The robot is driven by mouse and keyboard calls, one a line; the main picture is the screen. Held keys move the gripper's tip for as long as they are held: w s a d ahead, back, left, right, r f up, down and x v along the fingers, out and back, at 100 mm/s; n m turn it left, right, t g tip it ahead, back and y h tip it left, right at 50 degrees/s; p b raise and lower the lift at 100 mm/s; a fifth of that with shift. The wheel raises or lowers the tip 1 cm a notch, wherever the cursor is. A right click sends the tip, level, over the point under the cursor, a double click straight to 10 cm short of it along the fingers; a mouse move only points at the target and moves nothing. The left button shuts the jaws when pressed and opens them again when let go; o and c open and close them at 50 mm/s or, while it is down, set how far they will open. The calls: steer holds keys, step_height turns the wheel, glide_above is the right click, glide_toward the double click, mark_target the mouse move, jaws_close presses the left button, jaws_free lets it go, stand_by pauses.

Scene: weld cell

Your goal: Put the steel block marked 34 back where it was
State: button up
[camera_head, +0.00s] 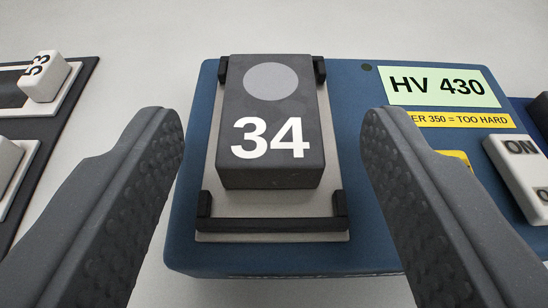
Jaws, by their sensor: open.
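The steel block marked 34 (268,122) is dark grey, with a light grey round spot above the white number. It rests on a light plate (270,206) with black corner and front stops, on top of a blue device (375,240). The block sits toward the back of the plate, leaving a bare strip at the front. My gripper (277,120) is open, with one dark ridged finger on each side of the block. Clear gaps show between the fingers and the block, and neither finger appears to touch it.
The blue device carries a green display reading HV 430 (438,86) and a yellow label (465,121), partly hidden by my right finger. A white ON/O switch (520,165) is at the right. A dark tray (84,76) at the left holds a white block marked 53 (43,77).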

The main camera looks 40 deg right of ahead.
steer(key=p+v, duration=0.3)
steer(key=v, duration=0.8)
steer(key=shift+w+a+r+p, duration=0.2)
steer(key=shift+a+p, duration=0.2)
steer(key=shift+a, duration=0.05)
